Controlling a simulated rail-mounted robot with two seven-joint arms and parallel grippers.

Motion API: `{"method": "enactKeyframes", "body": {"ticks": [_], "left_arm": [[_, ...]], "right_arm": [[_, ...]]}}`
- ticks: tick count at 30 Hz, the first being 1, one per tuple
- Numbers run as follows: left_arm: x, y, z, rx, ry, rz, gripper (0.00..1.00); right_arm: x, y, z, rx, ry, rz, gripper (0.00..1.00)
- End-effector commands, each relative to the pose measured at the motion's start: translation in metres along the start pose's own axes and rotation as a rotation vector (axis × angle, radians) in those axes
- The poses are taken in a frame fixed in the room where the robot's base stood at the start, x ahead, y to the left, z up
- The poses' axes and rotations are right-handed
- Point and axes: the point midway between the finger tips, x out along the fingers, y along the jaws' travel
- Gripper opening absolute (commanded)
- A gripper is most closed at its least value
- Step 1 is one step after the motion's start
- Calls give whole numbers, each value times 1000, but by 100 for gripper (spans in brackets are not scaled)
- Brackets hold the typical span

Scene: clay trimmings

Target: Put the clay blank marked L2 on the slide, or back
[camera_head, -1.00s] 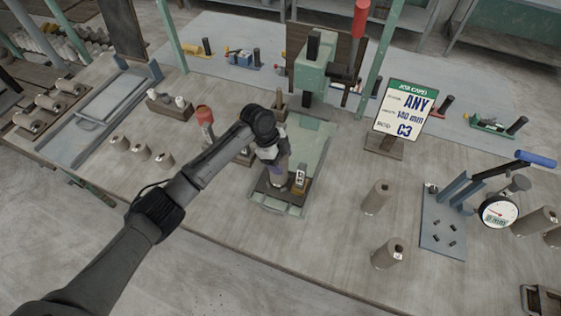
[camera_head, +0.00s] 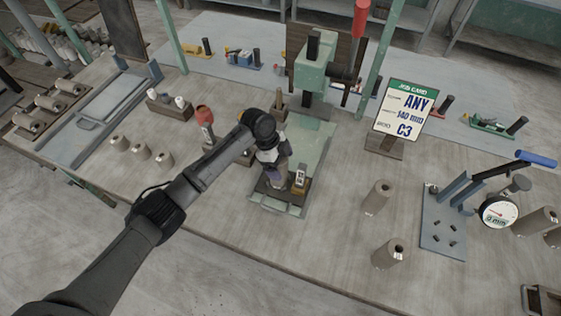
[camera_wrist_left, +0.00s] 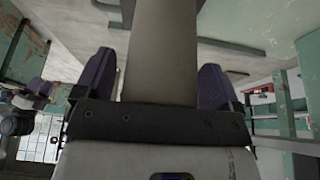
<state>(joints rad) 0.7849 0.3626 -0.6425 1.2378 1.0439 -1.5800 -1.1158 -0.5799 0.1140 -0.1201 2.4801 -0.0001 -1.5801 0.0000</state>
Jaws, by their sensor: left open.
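My left gripper (camera_head: 276,174) points down at the green press's slide (camera_head: 318,150). Its purple fingers stand around a grey clay blank (camera_head: 283,182) at the slide's front end. In the left wrist view the same blank (camera_wrist_left: 160,50) rises between the open fingers (camera_wrist_left: 157,85). The gripper and arm cover much of the blank, and its mark cannot be read. A small pale tag (camera_head: 299,178) is beside it on the slide's dark block. My right gripper is not in view.
The green press (camera_head: 314,66) stands behind the slide. The job card (camera_head: 404,110) reads ANY, 140 mm, C3. Several blanks (camera_head: 140,152) stand at left. The front of the bench is clear.

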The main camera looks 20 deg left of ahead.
Motion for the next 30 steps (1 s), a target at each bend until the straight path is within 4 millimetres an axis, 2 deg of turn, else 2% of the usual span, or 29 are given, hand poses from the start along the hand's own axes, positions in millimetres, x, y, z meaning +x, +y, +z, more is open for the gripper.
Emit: {"method": "enactKeyframes", "body": {"ticks": [4,7,21,30], "left_arm": [[-6,0,-2,1,0,-2,89],[-18,-1,-1,1,0,-3,89],[-100,0,-1,0,-1,-2,89],[-122,0,-1,1,0,-1,89]], "right_arm": [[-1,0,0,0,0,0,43],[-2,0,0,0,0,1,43],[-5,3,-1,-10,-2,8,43],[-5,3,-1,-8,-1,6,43]]}}
